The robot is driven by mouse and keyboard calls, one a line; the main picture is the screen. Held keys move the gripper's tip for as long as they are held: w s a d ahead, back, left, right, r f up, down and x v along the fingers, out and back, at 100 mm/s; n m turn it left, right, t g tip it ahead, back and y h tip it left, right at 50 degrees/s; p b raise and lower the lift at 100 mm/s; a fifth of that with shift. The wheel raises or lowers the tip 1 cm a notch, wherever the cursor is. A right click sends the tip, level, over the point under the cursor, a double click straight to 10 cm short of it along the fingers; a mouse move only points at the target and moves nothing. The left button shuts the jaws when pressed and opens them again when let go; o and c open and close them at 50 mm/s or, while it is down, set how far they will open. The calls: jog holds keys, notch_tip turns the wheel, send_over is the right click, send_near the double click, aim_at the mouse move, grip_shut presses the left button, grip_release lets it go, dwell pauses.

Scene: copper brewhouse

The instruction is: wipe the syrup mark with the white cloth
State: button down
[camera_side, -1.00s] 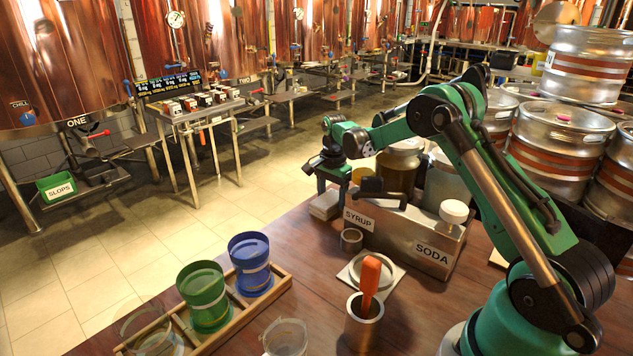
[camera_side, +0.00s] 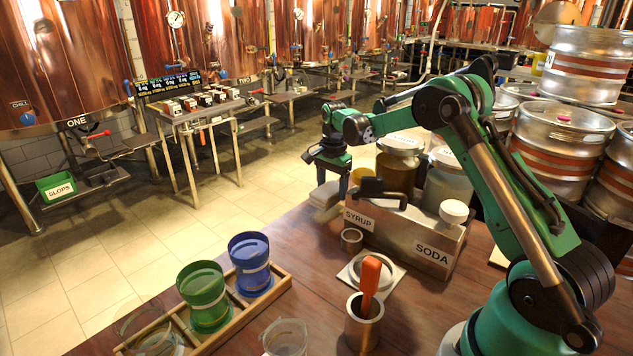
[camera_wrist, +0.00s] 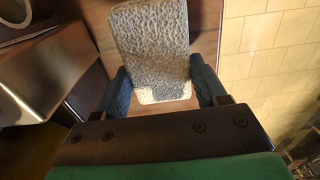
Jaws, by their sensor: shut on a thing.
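The white cloth (camera_wrist: 150,45) shows in the wrist view as a pale, rough-textured folded pad between the two dark fingers of my gripper (camera_wrist: 160,70). The fingers are shut on its sides. In the side view my gripper (camera_side: 330,178) is at the far edge of the wooden table, left of the crate labelled SYRUP. The cloth (camera_side: 325,195) shows pale beneath it, partly hidden by the fingers. I cannot tell how far it is clear of the table. I cannot make out a syrup mark in either view.
The crate (camera_side: 405,230) with jars stands close right of my gripper. A small metal cup (camera_side: 351,240), a steel cup (camera_side: 363,325) with an orange-handled tool, and a wooden rack (camera_side: 235,310) with green and blue cups stand nearer. Bare table lies between rack and crate.

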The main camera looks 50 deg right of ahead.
aim_at(325, 191)
notch_tip(325, 191, up, 4)
jog(key=shift+w, duration=0.15)
notch_tip(325, 191, down, 6)
jog(key=shift+a+r, duration=0.1)
jog(key=shift+r, duration=0.1)
jog(key=shift+a+r, duration=0.1)
jog(key=shift+a, duration=1.05)
jog(key=shift+f, duration=0.7)
jog(key=shift+d, duration=0.1)
